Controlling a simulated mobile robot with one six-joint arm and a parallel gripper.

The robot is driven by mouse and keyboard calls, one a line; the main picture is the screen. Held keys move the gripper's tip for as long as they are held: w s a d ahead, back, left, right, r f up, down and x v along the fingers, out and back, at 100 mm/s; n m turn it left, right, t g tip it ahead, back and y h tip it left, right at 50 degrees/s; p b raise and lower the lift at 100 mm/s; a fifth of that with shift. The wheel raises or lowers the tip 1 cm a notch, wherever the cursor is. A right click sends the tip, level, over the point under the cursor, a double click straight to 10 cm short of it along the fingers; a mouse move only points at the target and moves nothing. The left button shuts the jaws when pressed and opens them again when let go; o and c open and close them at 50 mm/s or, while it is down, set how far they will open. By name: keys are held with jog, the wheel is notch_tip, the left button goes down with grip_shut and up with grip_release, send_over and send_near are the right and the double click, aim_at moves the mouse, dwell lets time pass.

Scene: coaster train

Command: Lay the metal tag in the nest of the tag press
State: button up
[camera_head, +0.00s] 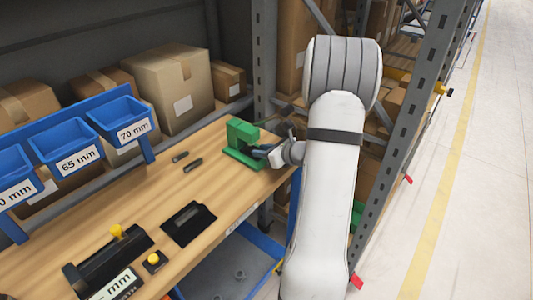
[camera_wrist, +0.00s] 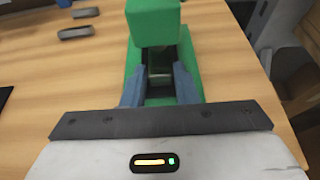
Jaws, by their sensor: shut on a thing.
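The tag press is a green block on a green base at the far right end of the bench (camera_head: 240,135); its head fills the top middle of the wrist view (camera_wrist: 153,22). My gripper (camera_head: 262,152) is at the press's front, its two blue-grey fingers reaching in under the head. The fingers (camera_wrist: 158,76) are shut on a small greyish piece, which appears to be the metal tag (camera_wrist: 159,72), low over the base. The head shades it, and the nest is mostly hidden. I cannot tell whether the tag touches the nest.
Two dark grey pieces (camera_head: 193,165) lie on the wooden bench left of the press. A black plate (camera_head: 188,223) and a black fixture with a yellow knob (camera_head: 117,231) are nearer. Blue labelled bins (camera_head: 122,118) line the back. A rack upright (camera_head: 264,50) stands behind the press.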

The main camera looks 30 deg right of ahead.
jog(key=shift+w, duration=0.1)
jog(key=o, duration=1.1)
jog(key=shift+c, duration=0.2)
